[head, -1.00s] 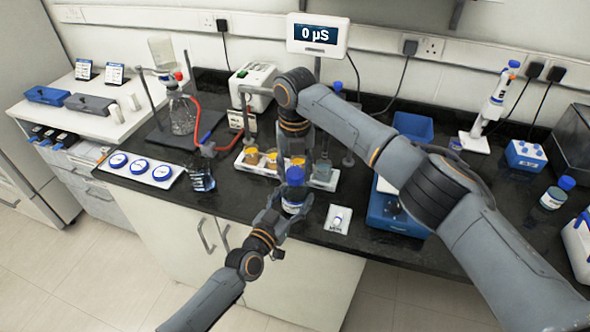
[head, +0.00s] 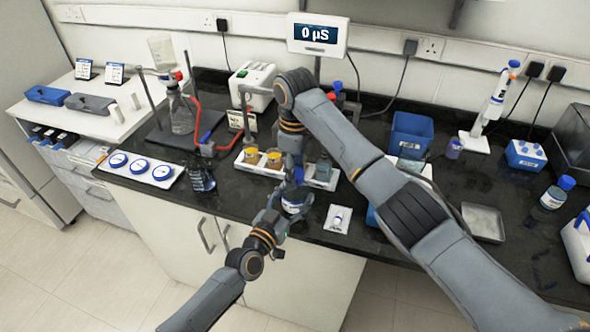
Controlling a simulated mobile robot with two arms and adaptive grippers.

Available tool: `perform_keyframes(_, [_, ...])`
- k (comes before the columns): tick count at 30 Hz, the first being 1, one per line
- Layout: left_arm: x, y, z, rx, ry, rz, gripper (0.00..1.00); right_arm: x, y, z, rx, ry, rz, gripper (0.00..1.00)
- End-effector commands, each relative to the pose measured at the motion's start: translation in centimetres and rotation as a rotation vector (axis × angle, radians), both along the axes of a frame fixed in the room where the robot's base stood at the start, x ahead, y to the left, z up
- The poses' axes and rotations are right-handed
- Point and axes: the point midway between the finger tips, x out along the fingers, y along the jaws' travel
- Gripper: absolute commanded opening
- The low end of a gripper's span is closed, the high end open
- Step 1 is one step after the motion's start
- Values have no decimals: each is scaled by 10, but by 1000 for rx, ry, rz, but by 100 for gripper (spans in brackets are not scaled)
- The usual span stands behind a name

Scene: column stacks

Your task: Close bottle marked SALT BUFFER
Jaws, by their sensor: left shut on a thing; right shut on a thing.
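A bottle with a white and blue label (head: 292,207) stands upright near the front edge of the bench. Its print is too small to read. My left gripper (head: 290,205) is shut on the bottle body from the front. A blue cap (head: 298,176) sits at the top of the bottle, mostly hidden by my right gripper. My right gripper (head: 295,172) points down from above and is shut on the cap. I cannot tell whether the cap is seated on the neck.
A white rack with orange-capped jars (head: 251,157) stands behind the bottle. Three blue-topped discs on a tray (head: 175,178) lie at the left. A metal tray (head: 483,222) and a blue-capped bottle (head: 552,196) are at the right.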

Motion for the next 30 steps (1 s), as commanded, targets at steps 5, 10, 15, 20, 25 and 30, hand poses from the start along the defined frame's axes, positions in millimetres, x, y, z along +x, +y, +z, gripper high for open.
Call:
perform_keyframes(5, [0,0,0,0,1,-1,0,0,1,0,4,2,-438,5])
perform_keyframes(10, [0,0,0,1,0,-1,0,0,1,-1,3,2,-864,5])
perform_keyframes(15, [0,0,0,1,0,-1,0,0,2,-1,3,4,-1295,5])
perform_keyframes(20, [0,-1,0,1,0,-1,0,0,2,-1,3,4,-1705,5])
perform_keyframes(25, [0,-1,0,1,0,-1,0,0,1,-1,1,4,-2095,5])
perform_keyframes(30, [-1,-1,0,1,0,-1,0,1,0,-1,2,-1,-2205,5])
